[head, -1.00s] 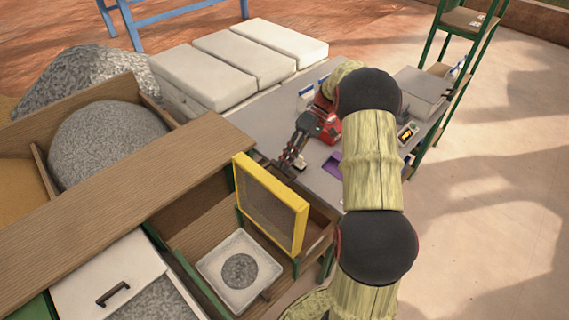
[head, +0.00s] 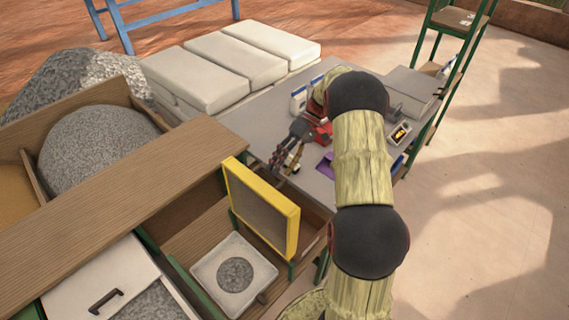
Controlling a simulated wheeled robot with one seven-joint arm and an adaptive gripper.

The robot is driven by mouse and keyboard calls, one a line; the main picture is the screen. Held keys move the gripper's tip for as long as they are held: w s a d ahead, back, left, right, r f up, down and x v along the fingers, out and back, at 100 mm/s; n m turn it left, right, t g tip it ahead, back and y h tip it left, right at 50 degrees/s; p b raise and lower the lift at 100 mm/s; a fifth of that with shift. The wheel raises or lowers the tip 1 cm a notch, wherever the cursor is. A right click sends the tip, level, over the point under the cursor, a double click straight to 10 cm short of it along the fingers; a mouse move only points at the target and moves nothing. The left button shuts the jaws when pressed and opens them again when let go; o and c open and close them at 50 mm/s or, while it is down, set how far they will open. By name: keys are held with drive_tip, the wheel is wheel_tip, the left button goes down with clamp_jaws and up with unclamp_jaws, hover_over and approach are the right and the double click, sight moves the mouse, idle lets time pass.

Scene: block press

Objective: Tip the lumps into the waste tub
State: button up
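My gripper (head: 284,162) is over the near left edge of the grey table, just beyond the yellow-framed sieve. It points down and to the left. A small tan object (head: 294,157) shows by its fingers; I cannot tell whether it is held. The sieve (head: 262,208) stands steeply tilted above a wooden box, its mesh facing me. No lumps can be made out on it. A white square tray (head: 207,273) with a round grey patch of material (head: 235,275) sits below left of the sieve. I cannot tell which container is the waste tub.
Stacked pale blocks (head: 243,58) lie at the back left. A wooden bin (head: 130,181) with a grey heap (head: 97,145) is at the left. The grey table (head: 262,127) also carries a purple item (head: 326,166) and small devices. A green-framed shelf (head: 462,22) stands at the right.

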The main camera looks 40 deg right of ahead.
drive_tip(key=shift+s+d+f, duration=0.15)
drive_tip(key=shift+f, duration=0.2)
drive_tip(key=shift+c, duration=0.5)
drive_tip(key=shift+d+r, duration=0.3)
drive_tip(key=shift+d, duration=0.05)
drive_tip(key=shift+c, duration=1.1)
drive_tip(key=v, duration=1.1)
drive_tip(key=shift+d+r, duration=0.1)
drive_tip(key=shift+r, duration=0.3)
drive_tip(key=shift+c, duration=1)
drive_tip(key=s+a+r+m+t+h+b, duration=0.1)
drive_tip(key=s+a+r+h+b, duration=0.25)
drive_tip(key=a, duration=0.65)
drive_tip(key=s+a+r+m+t+h+b, duration=0.1)
drive_tip(key=s+a+r+h+b, duration=0.2)
drive_tip(key=a, duration=0.7)
drive_tip(key=s+a+f+t+h+b, duration=0.1)
drive_tip(key=s+a+f+t+b, duration=0.1)
drive_tip(key=s, duration=0.6)
drive_tip(key=s+a+f+t+h+b, duration=0.2)
drive_tip(key=s+a+f+t, duration=0.1)
drive_tip(key=s+a, duration=0.4)
drive_tip(key=shift+s+f+t+b, duration=0.3)
drive_tip(key=shift+s+f, duration=0.1)
drive_tip(key=shift+s, duration=0.6)
